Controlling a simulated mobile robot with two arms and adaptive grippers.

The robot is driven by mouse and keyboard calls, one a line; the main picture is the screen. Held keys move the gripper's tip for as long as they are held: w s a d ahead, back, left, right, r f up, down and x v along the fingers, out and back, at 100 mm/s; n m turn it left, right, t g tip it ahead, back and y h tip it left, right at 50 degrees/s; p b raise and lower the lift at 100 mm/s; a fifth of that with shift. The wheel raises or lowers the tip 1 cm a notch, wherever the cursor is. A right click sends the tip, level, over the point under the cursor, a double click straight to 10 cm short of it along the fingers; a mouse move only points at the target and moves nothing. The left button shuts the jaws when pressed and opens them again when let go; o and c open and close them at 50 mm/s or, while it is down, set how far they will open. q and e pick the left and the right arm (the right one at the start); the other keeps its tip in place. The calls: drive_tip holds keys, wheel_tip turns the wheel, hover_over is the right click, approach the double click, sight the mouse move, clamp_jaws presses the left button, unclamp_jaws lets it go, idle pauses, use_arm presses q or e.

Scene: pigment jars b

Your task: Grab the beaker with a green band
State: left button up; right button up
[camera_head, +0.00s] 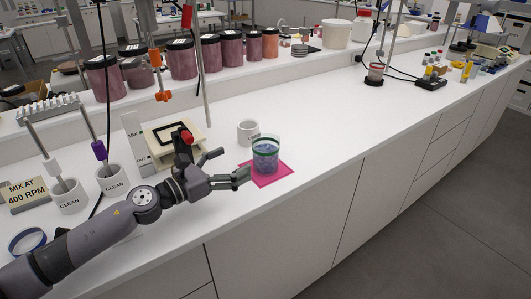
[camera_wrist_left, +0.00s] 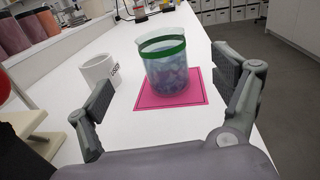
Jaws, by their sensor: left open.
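The beaker with a green band (camera_head: 265,157) is clear with bluish-purple contents and stands upright on a pink mat (camera_head: 284,169) near the counter's front edge. In the left wrist view the beaker (camera_wrist_left: 166,66) stands ahead between my open fingers, on the pink mat (camera_wrist_left: 150,102). My left gripper (camera_head: 231,166) is open and empty, just left of the beaker, with its fingers pointing toward it. It also shows in the left wrist view (camera_wrist_left: 163,100). A gap remains between the fingers and the beaker. My right gripper is in neither view.
A white mug (camera_head: 247,133) stands just behind and left of the beaker. Lidded pigment jars (camera_head: 181,59) line the back shelf. The counter right of the mat is clear.

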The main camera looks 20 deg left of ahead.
sight(255, 150)
use_arm(q)
drive_tip(key=p+x, duration=0.2)
drive_tip(key=x, duration=0.4)
drive_tip(key=shift+r, duration=0.1)
drive_tip(key=shift+w+d+r, duration=0.1)
drive_tip(key=shift+w+d, duration=0.25)
drive_tip(key=shift+w, duration=0.05)
drive_tip(key=p+x, duration=0.1)
drive_tip(key=x, duration=0.2)
drive_tip(key=shift+w+d+p, duration=0.2)
drive_tip(key=shift+w+p, duration=0.05)
drive_tip(key=shift+p, duration=0.05)
drive_tip(key=shift+w+d, duration=0.2)
drive_tip(key=shift+w, duration=0.15)
drive_tip(key=shift+s, duration=0.1)
drive_tip(key=shift+a, duration=0.1)
drive_tip(key=shift+c, duration=0.7)
drive_tip(key=c, duration=1.5)
